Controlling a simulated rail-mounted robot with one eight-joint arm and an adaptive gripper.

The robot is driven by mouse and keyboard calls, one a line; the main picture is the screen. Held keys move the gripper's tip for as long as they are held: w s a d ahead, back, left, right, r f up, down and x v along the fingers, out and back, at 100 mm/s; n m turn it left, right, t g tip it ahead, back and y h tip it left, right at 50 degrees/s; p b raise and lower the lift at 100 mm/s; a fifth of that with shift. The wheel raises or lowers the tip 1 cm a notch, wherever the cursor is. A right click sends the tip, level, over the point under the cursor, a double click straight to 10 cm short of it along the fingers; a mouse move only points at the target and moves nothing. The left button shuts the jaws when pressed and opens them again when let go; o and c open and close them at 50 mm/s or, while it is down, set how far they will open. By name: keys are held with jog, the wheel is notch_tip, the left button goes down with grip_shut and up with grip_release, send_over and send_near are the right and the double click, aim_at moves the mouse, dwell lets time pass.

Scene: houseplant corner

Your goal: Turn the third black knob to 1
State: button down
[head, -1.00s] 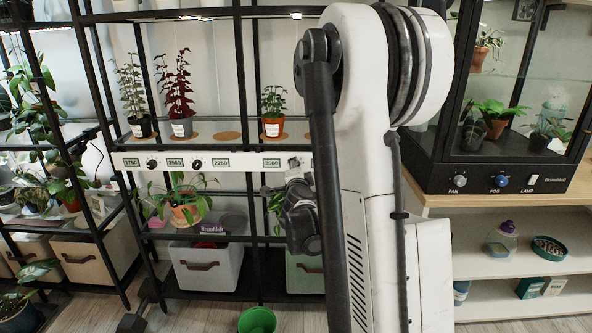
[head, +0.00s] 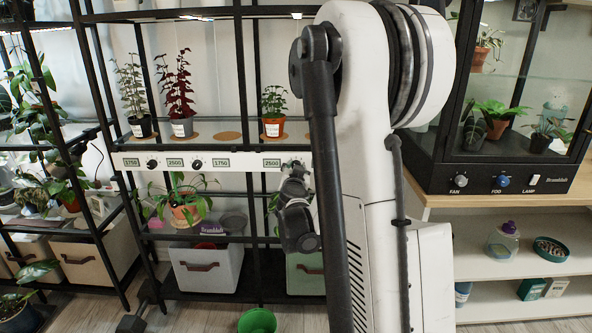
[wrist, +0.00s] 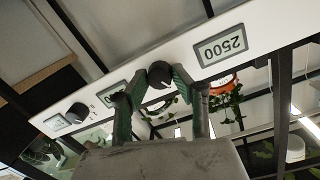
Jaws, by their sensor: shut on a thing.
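The white rail on the middle rack carries a row of black knobs, the first (head: 152,164) and second (head: 197,163) visible at left. My gripper (head: 293,168) is at the rail, right of the display reading 2500 (head: 271,163). In the wrist view, upside down, my gripper (wrist: 155,92) has its green-padded fingers on either side of a black knob (wrist: 160,76), shut on it. By count from the left this is the third knob. It has a white pointer line. Its 2500 display (wrist: 221,46) is clear; a neighbouring display (wrist: 112,92) is partly hidden.
Another black knob (wrist: 78,112) sits further along the rail. Potted plants stand on the shelf above, including an orange pot (head: 273,127). A grey bin (head: 207,268) is below and a green pot (head: 257,321) is on the floor. A glass cabinet (head: 500,178) stands at right.

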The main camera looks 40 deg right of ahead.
jog(key=shift+n, duration=1.1)
jog(key=c, duration=1.4)
grip_release()
jog(key=shift+c, duration=0.2)
jog(key=shift+a, duration=0.1)
jog(key=v, duration=1.2)
